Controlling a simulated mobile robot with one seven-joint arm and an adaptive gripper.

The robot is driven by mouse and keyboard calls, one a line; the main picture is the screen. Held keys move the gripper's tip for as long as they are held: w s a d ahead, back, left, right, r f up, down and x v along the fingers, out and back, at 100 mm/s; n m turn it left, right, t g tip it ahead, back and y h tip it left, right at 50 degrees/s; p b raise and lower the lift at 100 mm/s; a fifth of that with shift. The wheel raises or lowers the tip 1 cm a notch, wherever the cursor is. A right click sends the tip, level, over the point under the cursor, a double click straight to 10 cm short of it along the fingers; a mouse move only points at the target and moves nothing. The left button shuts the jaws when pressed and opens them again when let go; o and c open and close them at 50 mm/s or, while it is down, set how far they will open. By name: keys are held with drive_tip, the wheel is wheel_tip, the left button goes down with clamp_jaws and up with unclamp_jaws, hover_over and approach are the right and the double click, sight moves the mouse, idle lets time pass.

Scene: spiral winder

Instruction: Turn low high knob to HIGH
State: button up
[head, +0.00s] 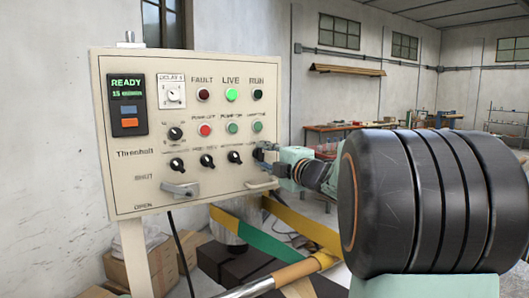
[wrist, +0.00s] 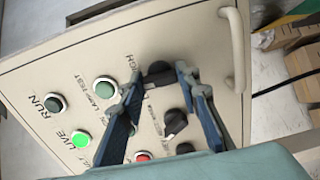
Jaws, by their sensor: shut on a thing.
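The low high knob (wrist: 159,72) is a black knob on the cream control panel. In the wrist view it sits between the tips of my gripper's two blue fingers (wrist: 161,78). The gripper is shut on it. A partly readable HIGH label is printed beside the knob. The fingers hide part of the knob, and I cannot tell which way its pointer faces. In the head view my gripper (head: 264,153) is at the right end of the panel's lower knob row, where it covers the knob.
The control panel (head: 130,180) carries other knobs (head: 234,157), lit green LIVE lamp (head: 231,95), several buttons and a READY display (head: 128,87). A metal handle (head: 262,184) sticks out just below my gripper. Yellow and green bands run below right.

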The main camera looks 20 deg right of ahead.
drive_tip(key=m+p, duration=0.1)
drive_tip(key=m, duration=0.2)
drive_tip(key=shift+r+m+p, duration=0.1)
drive_tip(key=shift+m+p, duration=0.2)
drive_tip(key=shift+p, duration=0.05)
drive_tip(key=shift+m+p, duration=0.7)
drive_tip(key=shift+m, duration=0.8)
drive_tip(key=o, duration=1.2)
drive_tip(key=shift+c, duration=0.2)
drive_tip(key=s+d, duration=0.2)
drive_tip(key=s, duration=0.9)
drive_tip(key=shift+s, duration=0.4)
drive_tip(key=shift+d, duration=0.15)
